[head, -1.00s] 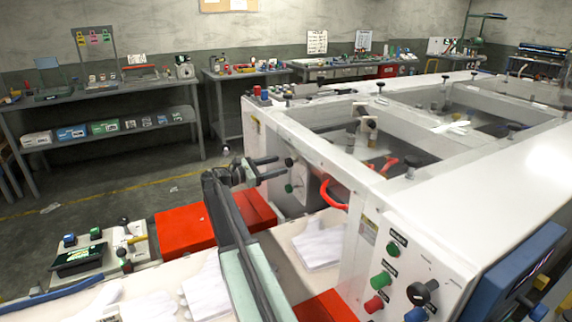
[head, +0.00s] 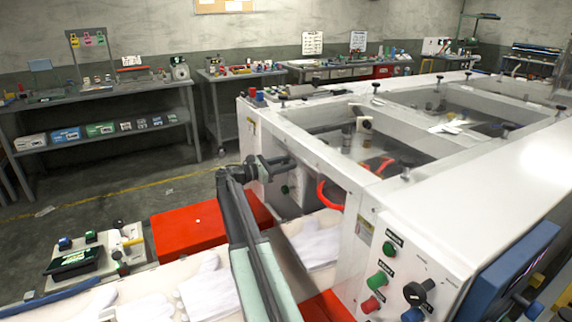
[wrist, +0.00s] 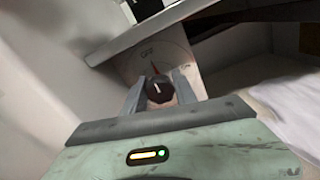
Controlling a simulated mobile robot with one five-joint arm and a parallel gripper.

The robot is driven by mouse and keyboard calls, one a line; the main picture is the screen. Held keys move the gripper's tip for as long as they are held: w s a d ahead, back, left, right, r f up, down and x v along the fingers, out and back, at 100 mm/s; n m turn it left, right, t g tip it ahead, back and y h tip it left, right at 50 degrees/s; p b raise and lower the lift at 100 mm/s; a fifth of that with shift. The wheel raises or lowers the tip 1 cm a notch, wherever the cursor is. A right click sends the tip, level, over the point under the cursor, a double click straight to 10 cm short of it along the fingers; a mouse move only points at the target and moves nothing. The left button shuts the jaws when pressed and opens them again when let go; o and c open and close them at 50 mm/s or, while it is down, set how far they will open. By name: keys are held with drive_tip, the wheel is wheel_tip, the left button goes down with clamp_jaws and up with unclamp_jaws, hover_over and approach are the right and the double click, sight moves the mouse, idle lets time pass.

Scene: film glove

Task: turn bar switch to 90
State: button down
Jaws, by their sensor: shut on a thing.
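The bar switch (wrist: 159,89) is a dark round knob with a white line on a pale dial plate in the wrist view. Its white line points up and slightly left, and an orange-red mark sits on the plate above it. My gripper (wrist: 159,92) has one grey finger on each side of the knob and is shut on it. In the head view my gripper (head: 284,166) reaches the end face of the white machine, and the knob is hidden or too small to tell there.
The white machine (head: 330,180) fills the right side, with a red curved handle (head: 328,195) near my gripper. Red boxes (head: 188,228) and white gloves (head: 208,290) lie below.

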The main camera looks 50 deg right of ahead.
drive_tip(key=shift+m, duration=0.3)
drive_tip(key=m, duration=0.8)
drive_tip(key=shift+s+f, duration=0.1)
drive_tip(key=m, duration=0.4)
drive_tip(key=shift+a+m, duration=0.1)
drive_tip(key=shift+m, duration=0.2)
drive_tip(key=shift+f+m, duration=0.1)
drive_tip(key=shift+m, duration=2.2)
drive_tip(key=c, duration=1)
unclamp_jaws()
